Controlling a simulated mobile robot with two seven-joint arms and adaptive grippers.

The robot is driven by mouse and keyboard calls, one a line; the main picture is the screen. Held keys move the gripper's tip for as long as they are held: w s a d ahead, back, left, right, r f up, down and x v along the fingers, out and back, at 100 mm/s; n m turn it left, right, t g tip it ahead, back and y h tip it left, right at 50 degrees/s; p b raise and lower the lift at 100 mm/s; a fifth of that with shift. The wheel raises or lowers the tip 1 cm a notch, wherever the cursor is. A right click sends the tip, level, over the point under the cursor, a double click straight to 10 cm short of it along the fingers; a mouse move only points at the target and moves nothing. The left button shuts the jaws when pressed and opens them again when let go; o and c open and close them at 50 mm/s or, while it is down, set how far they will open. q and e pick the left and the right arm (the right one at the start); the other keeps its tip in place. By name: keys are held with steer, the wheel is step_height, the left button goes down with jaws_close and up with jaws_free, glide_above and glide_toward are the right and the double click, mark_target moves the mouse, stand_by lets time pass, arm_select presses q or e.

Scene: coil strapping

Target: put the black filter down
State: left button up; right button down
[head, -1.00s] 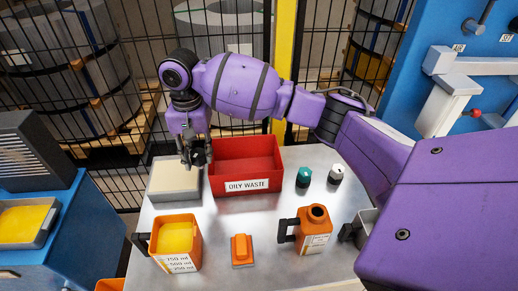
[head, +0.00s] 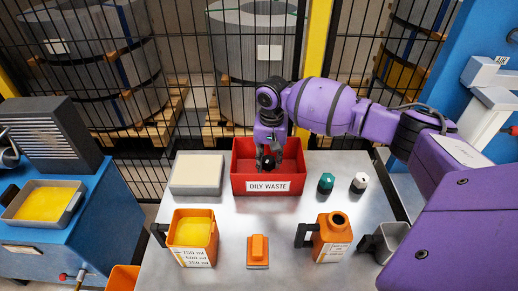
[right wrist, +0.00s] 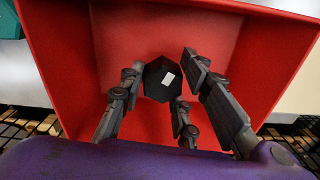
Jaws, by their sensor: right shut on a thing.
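My right gripper (head: 267,163) hangs over the red bin labelled "OILY WASTE" (head: 286,185) and points down. In the right wrist view its fingers (right wrist: 163,90) are around the black filter (right wrist: 155,86), a dark many-sided piece with a small white patch, and the gripper is shut on it. Behind the filter that view shows the bin's red inner floor and walls (right wrist: 60,45). In the head view the filter is small, dark and hard to separate from the fingertips. How high it is above the bin floor I cannot tell. My left gripper is not in view.
A tray with a pale pad (head: 196,174) stands left of the bin. Green (head: 326,183) and white (head: 359,183) capped pieces stand to its right. In front are a yellow-filled orange jug (head: 193,238), an orange block (head: 258,251) and an orange can (head: 331,238).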

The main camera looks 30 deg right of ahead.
mark_target(269, 160)
steer(key=shift+a+f, duration=0.15)
steer(key=shift+f, duration=1)
steer(key=c, duration=1.3)
jaws_free()
steer(key=shift+f, duration=0.15)
step_height(269, 160, up, 12)
steer(key=shift+r+p, duration=0.2)
steer(key=shift+p, duration=0.25)
